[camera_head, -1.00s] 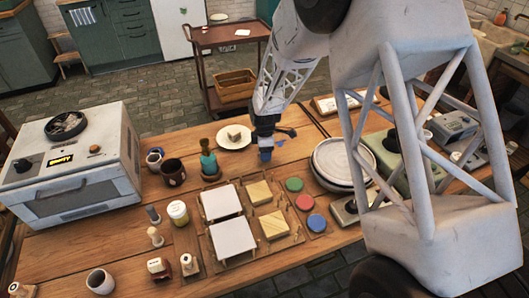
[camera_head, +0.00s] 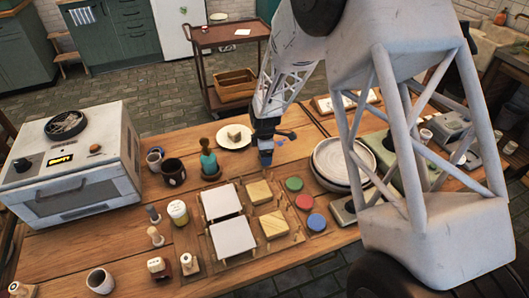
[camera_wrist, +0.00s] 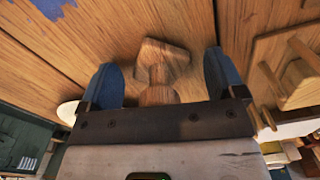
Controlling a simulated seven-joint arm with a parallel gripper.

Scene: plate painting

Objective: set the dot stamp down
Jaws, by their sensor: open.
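My gripper (camera_head: 265,158) is low over the table, between the small white plate and the stack of large plates. In the wrist view my gripper (camera_wrist: 162,75) has its two blue fingers spread apart. The dot stamp (camera_wrist: 160,58), a wooden piece with a round handle and a wider block end, stands between them over the bare tabletop. A gap shows between each finger and the stamp. The stamp seems to rest on the wood, though its contact with the table is hard to see. In the head view I cannot make it out at the gripper.
Green (camera_head: 294,184), red (camera_head: 304,202) and blue (camera_head: 317,222) pads lie nearer. A blue smear (camera_wrist: 52,6) marks the table.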

